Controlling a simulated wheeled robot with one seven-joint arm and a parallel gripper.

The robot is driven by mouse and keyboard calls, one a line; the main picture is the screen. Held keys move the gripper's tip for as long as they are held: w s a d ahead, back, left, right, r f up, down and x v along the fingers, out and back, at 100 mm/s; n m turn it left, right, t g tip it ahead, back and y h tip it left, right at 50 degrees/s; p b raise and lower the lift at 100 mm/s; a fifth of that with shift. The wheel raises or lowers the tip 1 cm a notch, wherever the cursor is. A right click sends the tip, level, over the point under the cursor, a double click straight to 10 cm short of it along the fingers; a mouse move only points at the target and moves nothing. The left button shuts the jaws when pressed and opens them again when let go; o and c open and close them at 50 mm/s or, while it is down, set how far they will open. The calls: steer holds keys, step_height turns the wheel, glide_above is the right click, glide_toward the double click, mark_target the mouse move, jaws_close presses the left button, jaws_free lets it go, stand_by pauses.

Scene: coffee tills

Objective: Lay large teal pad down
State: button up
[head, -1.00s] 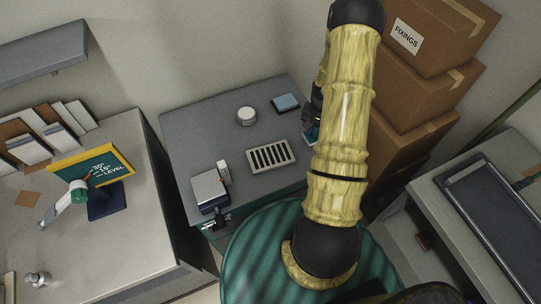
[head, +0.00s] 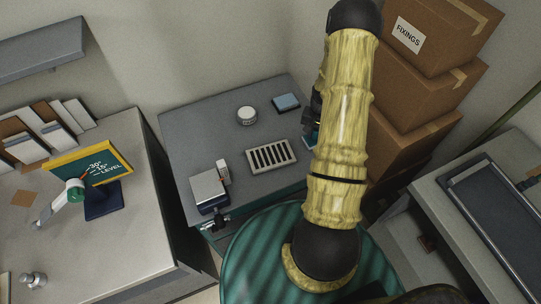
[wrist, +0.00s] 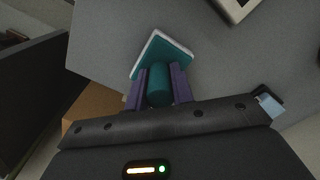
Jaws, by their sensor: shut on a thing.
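My gripper (wrist: 160,87) is shut on the teal handle (wrist: 160,84) of a teal pad, with one purple finger on each side. The pad (wrist: 163,52) has a flat teal face with a white edge and looks tilted in the wrist view. It is over the grey table, near its right edge. I cannot tell whether it touches the top. In the head view only a small teal bit of the pad (head: 311,140) shows beside my arm, which hides most of the gripper.
The grey table (head: 200,130) bears a slotted light tray (head: 270,155), a round white tub (head: 247,115), a light blue block (head: 286,103) and a boxy device (head: 208,188). Stacked cartons (head: 415,95) stand close on the right. The table's back left is clear.

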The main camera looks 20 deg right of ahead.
steer(key=o, duration=1)
steer(key=shift+d+f, duration=0.1)
steer(key=shift+o, duration=0.2)
step_height(320, 180, up, 17)
steer(key=b, duration=0.2)
steer(key=shift+r, duration=0.2)
